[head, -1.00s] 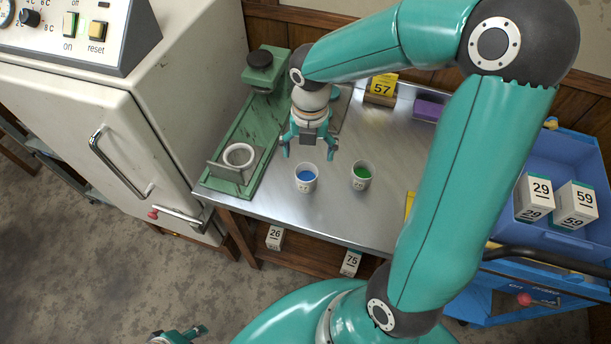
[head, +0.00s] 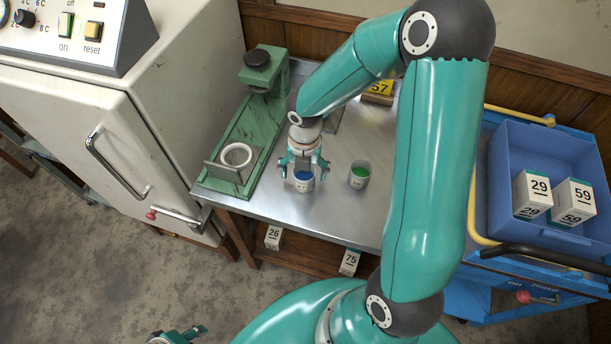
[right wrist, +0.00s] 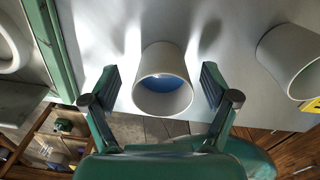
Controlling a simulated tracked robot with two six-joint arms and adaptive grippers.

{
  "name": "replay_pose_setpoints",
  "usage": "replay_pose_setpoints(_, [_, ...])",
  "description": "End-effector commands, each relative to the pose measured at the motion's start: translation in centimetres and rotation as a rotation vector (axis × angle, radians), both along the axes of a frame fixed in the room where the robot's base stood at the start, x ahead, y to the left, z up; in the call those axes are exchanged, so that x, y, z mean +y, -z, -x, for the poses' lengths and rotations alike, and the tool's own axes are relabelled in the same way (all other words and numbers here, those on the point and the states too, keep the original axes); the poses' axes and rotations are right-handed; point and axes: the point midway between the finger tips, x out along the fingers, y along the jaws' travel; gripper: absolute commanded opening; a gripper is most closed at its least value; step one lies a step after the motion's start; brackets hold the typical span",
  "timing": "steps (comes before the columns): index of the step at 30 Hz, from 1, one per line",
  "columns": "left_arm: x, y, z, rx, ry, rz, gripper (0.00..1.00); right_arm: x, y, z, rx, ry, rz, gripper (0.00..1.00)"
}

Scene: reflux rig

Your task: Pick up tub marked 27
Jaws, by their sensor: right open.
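A white tub with blue contents (head: 302,181) stands on the metal table, and my right gripper (head: 303,168) is at it, fingers pointing down. In the right wrist view the blue tub (right wrist: 164,82) sits between the two open fingers, with a gap on each side. A second white tub, with green contents (head: 359,175), stands to its right and shows in part in the right wrist view (right wrist: 290,60). I cannot read the number on either tub. Part of my left gripper (head: 185,335) shows at the bottom edge; its jaws are unclear.
A green press-like stand (head: 235,150) with a white ring is left of the tubs. A yellow 57 sign (head: 380,88) is behind. Boxes 26 (head: 273,237) and 75 (head: 349,262) are on the lower shelf. A blue crate (head: 510,150) at right holds boxes 29 and 59.

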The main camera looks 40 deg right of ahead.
Motion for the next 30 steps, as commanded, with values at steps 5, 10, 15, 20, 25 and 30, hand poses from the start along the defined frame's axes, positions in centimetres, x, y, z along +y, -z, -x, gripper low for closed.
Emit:
replay_pose_setpoints(5, [0.0, 0.0, 0.01, 0.0, 0.0, 0.0, 0.4, 0.0, -0.04, -0.01, 0.0, 0.0, 0.0, 0.66])
replay_pose_setpoints(10, [0.0, 0.0, 0.01, 0.0, 0.0, 0.0, 0.4, -0.01, -0.06, -0.02, 0.0, 0.0, 0.0, 0.38])
replay_pose_setpoints(15, [0.0, 0.0, 0.01, 0.0, 0.0, 0.0, 0.4, -0.01, -0.07, -0.02, -0.001, 0.0, 0.001, 0.19])
replay_pose_setpoints(20, [0.0, 0.0, 0.01, 0.0, 0.0, 0.0, 0.4, -0.02, -0.08, -0.03, -0.001, 0.0, 0.001, 0.19])
replay_pose_setpoints(25, [0.0, -0.03, 0.01, 0.0, 0.0, 0.0, 0.4, -0.03, -0.21, -0.02, -0.001, 0.001, 0.001, 0.19])
replay_pose_setpoints(30, [0.0, -0.09, 0.01, 0.0, 0.0, 0.0, 0.4, -0.06, -0.66, -0.05, -0.003, 0.001, 0.002, 0.19])
